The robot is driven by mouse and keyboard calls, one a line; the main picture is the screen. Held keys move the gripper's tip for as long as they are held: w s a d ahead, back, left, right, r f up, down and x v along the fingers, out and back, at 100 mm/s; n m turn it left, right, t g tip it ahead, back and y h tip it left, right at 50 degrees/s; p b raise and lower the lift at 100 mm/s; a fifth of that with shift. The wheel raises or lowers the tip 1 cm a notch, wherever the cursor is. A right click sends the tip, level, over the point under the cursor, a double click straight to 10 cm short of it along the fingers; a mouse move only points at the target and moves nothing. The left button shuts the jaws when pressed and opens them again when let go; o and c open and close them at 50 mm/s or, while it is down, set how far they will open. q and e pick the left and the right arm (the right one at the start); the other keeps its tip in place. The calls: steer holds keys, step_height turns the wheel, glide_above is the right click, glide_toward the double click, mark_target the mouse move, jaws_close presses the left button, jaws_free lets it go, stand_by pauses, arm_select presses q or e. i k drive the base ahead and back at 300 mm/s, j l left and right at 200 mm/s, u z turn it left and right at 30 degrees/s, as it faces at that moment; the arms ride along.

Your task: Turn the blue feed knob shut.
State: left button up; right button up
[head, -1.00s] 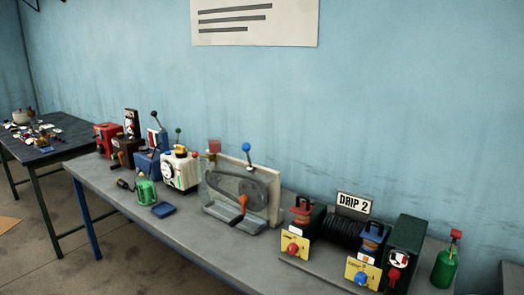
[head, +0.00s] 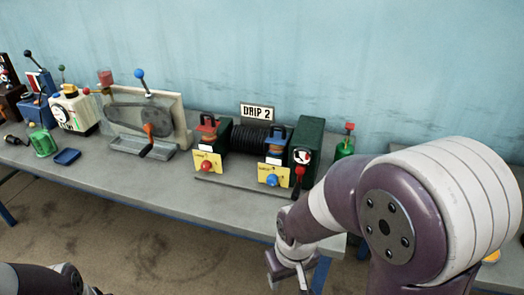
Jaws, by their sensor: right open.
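The blue feed knob (head: 271,180) sits on the front of a yellow plate (head: 276,171) on the right half of the DRIP 2 unit. A blue-topped part (head: 276,144) with a dark handle stands above it. My right gripper (head: 286,280) is open and empty at the bottom of the head view. It is in front of the bench edge, below the knob and apart from it. Part of my left arm shows in the bottom left corner, with its gripper out of view. The knob's marking is too small to read.
A red knob (head: 207,166) on another yellow plate is left of the blue one. A green box (head: 305,139) with a dial and red-topped lever stands right of it. A crank machine (head: 145,125) is further left. The bench front (head: 190,193) is mostly clear.

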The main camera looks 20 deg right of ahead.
mark_target(272, 179)
steer(key=l+u, duration=0.15)
steer(key=l, duration=0.25)
steer(key=k+l+u, duration=0.1)
steer(key=l, duration=0.3)
steer(key=k+l+u, duration=0.15)
steer(key=l, duration=0.25)
steer(key=l+u, duration=0.1)
steer(key=l, duration=0.3)
